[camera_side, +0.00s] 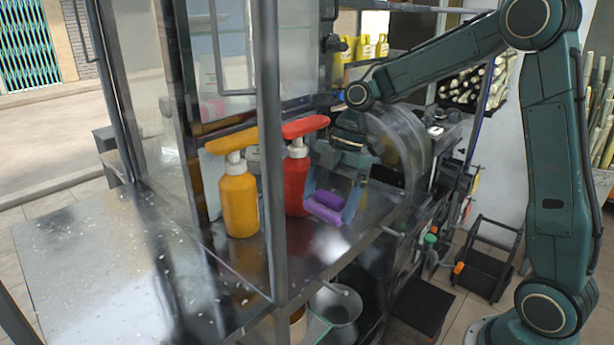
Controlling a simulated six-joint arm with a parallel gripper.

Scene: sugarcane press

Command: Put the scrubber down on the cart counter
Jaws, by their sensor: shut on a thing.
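A purple scrubber (327,207) is held between the fingers of my gripper (331,203), which points downward. My gripper is shut on it, just right of the red pump bottle. The scrubber is over or at the metal cart counter (240,258); I cannot tell from this angle whether it touches the surface. The counter is shiny and reflects things around it.
A yellow pump bottle (239,200) and a red pump bottle (296,180) stand on the counter left of my gripper. A metal post (271,150) rises in front. A round machine guard (405,150) is close on the right. The counter's left part (100,260) is clear.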

